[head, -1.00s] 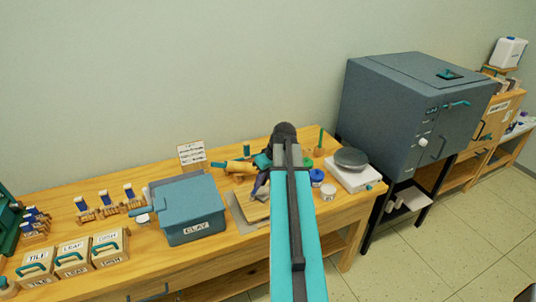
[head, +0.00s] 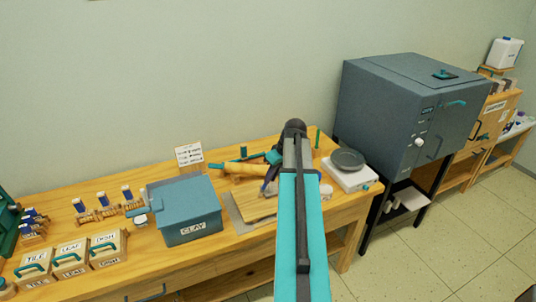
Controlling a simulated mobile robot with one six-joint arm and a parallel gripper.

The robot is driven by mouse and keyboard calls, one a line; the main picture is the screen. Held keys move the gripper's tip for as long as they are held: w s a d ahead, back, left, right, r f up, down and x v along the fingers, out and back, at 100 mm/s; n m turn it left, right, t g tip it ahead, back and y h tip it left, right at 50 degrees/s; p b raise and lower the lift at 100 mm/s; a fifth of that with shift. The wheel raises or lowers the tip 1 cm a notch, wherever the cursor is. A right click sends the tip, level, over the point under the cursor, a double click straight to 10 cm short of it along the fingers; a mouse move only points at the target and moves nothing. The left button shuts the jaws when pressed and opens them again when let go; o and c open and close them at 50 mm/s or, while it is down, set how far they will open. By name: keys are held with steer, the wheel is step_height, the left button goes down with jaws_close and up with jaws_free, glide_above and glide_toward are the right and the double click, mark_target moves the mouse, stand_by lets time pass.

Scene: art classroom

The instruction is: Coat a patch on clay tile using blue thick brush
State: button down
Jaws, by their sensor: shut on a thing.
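My arm runs up the picture in the head view and hides much of the work area behind it. My gripper (head: 272,178) shows only in part, left of the forearm and low over the board. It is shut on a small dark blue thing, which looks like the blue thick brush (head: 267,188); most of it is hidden. Below is a tan board (head: 250,207) on a grey mat (head: 236,219). I cannot make out a separate clay tile on it, nor tell whether the brush touches the surface.
A blue-grey CLAY box (head: 187,208) stands left of the mat. A scale with a grey pan (head: 347,160) is at the right, before the kiln (head: 405,120). Labelled boxes (head: 72,255) stand at the left.

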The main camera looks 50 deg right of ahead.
steer(key=shift+a, duration=3.65)
step_height(320, 180, up, 10)
steer(key=p, duration=0.5)
steer(key=shift+f, duration=0.2)
